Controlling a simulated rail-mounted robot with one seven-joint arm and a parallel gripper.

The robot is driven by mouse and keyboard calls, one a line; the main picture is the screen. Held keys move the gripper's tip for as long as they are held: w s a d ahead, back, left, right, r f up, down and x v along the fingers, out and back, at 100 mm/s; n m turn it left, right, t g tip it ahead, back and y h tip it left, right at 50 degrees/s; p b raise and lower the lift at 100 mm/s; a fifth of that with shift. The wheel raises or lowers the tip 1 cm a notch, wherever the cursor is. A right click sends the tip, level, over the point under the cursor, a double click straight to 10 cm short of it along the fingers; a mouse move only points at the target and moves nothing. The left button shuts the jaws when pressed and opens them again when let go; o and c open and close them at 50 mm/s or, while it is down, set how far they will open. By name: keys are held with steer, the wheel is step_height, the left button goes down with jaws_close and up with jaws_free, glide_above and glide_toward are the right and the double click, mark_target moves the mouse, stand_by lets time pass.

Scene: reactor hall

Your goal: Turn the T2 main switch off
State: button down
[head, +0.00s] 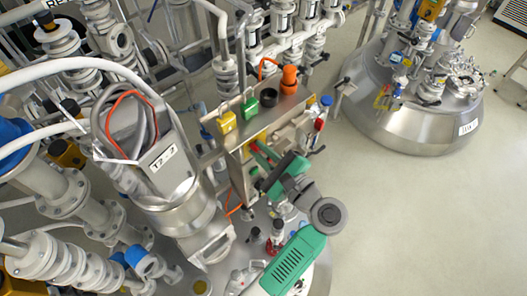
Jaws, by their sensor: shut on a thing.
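A steel control box (262,118) stands at the middle of the head view, beside a steel cylinder whose label seems to begin with "T2". My green and grey arm reaches up from the bottom to the front face of this box. My gripper (254,170) is at that face and is shut on a small part there, which I take to be the T2 main switch. The jaws and the switch are small and mostly hidden by my wrist, so the switch's position cannot be told.
A yellow connector (226,122), a green connector (249,107) and an orange plug (289,80) stand on the box. The labelled cylinder (180,190) and pipes crowd the left. A second steel vessel (405,115) is at upper right. Open floor (430,220) lies at lower right.

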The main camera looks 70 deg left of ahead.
steer(key=shift+s+d+f+n+b, duration=0.1)
steer(key=shift+f+n+b, duration=0.1)
steer(key=shift+n+b, duration=1.25)
steer(key=shift+s+a+f+n+b, duration=0.15)
steer(key=shift+n+b, duration=0.8)
steer(key=shift+n, duration=0.95)
steer(key=shift+d+f+n+b, duration=0.15)
steer(key=shift+f+n+b, duration=0.1)
steer(key=shift+n+b, duration=1.2)
steer(key=shift+n, duration=0.4)
steer(key=c, duration=1.5)
jaws_free()
steer(key=shift+o, duration=0.2)
steer(key=shift+d, duration=0.1)
steer(key=v, duration=0.7)
steer(key=shift+d+b, duration=0.35)
steer(key=shift+b, duration=0.05)
steer(key=shift+w, duration=0.15)
